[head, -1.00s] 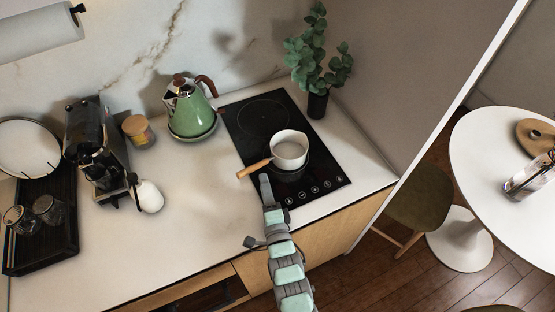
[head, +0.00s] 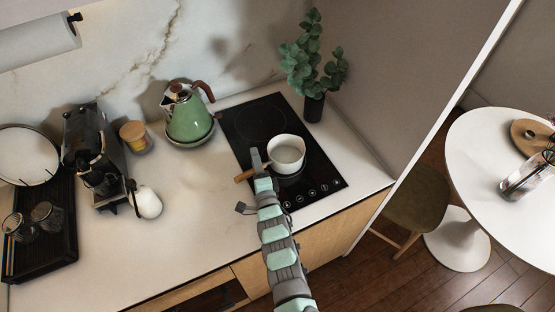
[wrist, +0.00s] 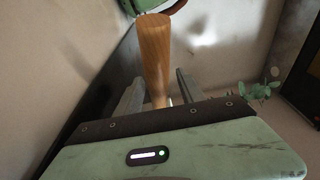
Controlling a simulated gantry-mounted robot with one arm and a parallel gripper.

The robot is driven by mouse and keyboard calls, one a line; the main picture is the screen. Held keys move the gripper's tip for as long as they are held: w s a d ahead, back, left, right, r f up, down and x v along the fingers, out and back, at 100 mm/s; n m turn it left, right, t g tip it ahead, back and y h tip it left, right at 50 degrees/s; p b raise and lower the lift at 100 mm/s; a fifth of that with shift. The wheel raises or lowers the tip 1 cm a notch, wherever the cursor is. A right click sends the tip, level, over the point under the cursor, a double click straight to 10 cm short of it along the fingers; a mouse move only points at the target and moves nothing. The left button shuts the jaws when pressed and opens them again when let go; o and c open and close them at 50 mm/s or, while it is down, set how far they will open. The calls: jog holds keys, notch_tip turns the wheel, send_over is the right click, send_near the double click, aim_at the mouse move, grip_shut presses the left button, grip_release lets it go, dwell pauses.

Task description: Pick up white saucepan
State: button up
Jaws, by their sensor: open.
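The white saucepan (head: 287,152) sits on the black cooktop, with its wooden handle (head: 242,176) pointing to the lower left. My gripper (head: 257,162) is at the handle, close to the pan body, and hides part of the handle in the head view. In the wrist view, the wooden handle (wrist: 154,50) stands between the two grey fingers of my gripper (wrist: 158,92). The fingers are open, with a gap visible on both sides of the handle. The pan body is hard to make out in the wrist view.
The black cooktop (head: 240,135) is set into the white counter. A green kettle (head: 188,115) stands left of it and a plant in a dark vase (head: 314,107) stands behind right. A coffee machine (head: 95,150) and a dark tray (head: 40,235) are at left. The counter's middle is clear.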

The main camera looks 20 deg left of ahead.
grip_shut()
dwell(0.5)
dwell(1.0)
